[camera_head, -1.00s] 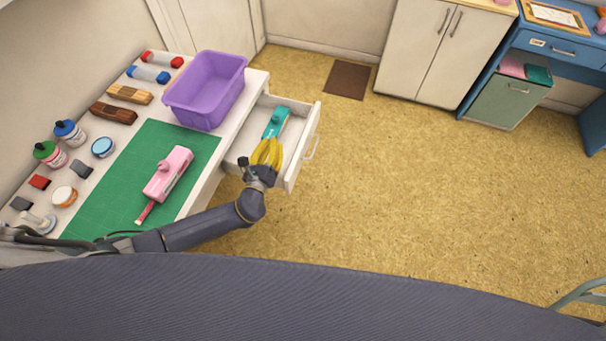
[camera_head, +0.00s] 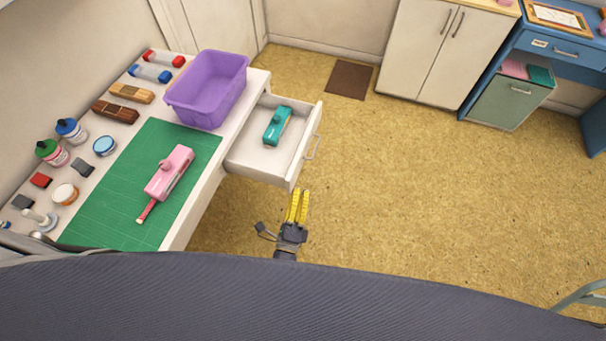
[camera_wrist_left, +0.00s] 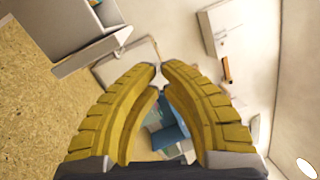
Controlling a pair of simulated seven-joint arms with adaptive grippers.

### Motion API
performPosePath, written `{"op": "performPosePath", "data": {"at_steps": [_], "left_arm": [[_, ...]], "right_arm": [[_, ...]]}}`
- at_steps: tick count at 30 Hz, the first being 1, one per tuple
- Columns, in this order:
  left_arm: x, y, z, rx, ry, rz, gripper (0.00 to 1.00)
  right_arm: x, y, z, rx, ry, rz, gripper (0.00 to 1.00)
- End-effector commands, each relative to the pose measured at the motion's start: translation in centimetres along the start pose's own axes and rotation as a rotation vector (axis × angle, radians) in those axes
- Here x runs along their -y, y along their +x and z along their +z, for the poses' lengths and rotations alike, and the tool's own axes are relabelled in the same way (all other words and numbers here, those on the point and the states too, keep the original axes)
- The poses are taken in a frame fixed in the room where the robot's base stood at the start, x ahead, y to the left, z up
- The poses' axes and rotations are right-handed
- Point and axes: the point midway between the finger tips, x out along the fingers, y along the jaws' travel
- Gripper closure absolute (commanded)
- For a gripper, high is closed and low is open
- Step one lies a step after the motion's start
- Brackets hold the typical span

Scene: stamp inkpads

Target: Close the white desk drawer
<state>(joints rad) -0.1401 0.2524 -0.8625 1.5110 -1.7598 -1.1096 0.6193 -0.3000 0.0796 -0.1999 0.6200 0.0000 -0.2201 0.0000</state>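The white desk drawer (camera_head: 262,163) stands pulled out from the right side of the white desk, with its handle (camera_head: 312,147) on the outer front. A teal stamp-like item (camera_head: 277,126) lies inside it. In the left wrist view the drawer (camera_wrist_left: 85,50) shows at the upper left. My left gripper (camera_head: 299,192) is just in front of the drawer's near corner, over the floor in the picture, apart from the drawer. Its yellow fingers (camera_wrist_left: 162,68) have their tips almost together, with nothing between them. My right gripper is not in view.
On the desk are a purple bin (camera_head: 207,90), a green mat (camera_head: 125,205) with a pink item (camera_head: 170,173), and several bottles, pads and blocks. The floor (camera_head: 420,210) to the right of the drawer is clear. White cabinets (camera_head: 430,50) stand at the back.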

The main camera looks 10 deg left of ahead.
Motion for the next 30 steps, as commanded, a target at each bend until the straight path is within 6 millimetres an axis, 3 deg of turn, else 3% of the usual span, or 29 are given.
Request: {"op": "performPosePath", "data": {"at_steps": [1, 6, 16, 20, 30], "left_arm": [[-0.2, -0.4, -1.3, 0.022, -0.053, 0.042, 1.00], [-1.2, -1.5, -4.0, 0.073, -0.186, 0.153, 1.00], [-1.9, -1.7, -5.6, 0.110, -0.275, 0.223, 1.00], [-2.2, -0.2, -5.5, 0.109, -0.275, 0.221, 1.00], [-3.5, 5.6, -5.1, 0.108, -0.274, 0.221, 1.00]], "right_arm": [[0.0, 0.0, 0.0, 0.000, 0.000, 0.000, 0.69], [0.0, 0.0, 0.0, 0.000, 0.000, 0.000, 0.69], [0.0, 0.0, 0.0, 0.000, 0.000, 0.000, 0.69], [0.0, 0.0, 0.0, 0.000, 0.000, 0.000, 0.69], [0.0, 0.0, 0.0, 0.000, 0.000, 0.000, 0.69]]}}
